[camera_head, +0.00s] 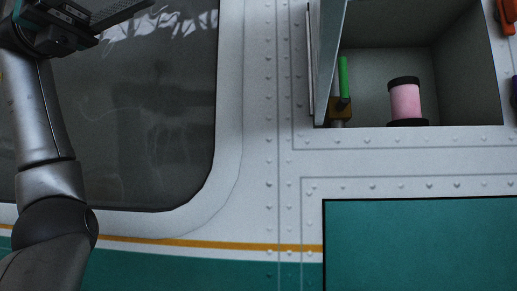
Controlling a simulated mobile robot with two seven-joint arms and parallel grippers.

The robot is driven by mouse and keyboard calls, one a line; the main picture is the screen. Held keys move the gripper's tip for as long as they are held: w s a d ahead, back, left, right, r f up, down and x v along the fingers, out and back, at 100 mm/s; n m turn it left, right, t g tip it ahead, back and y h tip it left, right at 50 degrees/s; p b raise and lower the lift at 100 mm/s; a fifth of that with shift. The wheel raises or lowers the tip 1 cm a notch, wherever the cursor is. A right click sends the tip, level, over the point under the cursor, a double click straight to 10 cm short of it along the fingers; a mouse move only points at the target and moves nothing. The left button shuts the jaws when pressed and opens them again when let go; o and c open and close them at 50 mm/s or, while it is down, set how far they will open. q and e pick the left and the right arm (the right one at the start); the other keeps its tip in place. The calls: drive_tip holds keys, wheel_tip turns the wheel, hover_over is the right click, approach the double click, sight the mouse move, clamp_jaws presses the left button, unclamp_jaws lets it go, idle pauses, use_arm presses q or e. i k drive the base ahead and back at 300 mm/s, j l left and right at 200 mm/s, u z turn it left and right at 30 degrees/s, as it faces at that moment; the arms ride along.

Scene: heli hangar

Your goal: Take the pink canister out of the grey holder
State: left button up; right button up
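The pink canister (405,101) stands upright inside an open grey box-like compartment (462,75) at the upper right. It has a dark cap on top and a wider dark base at its foot. I see no other grey holder, and I cannot tell whether the base belongs to the canister. My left gripper (122,12) is at the top left in front of the dark window, well apart from the canister. It is partly cut off by the top edge, so whether it is open or shut is unclear. My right gripper is out of view.
A grey door panel (327,55) stands open at the compartment's left edge. Beside it are a green rod (343,76) and a brass-coloured block (335,105). An orange part (506,16) is at the right edge. The riveted white wall below the compartment is clear.

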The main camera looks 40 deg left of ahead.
sight(404, 92)
drive_tip(key=k, duration=1.5)
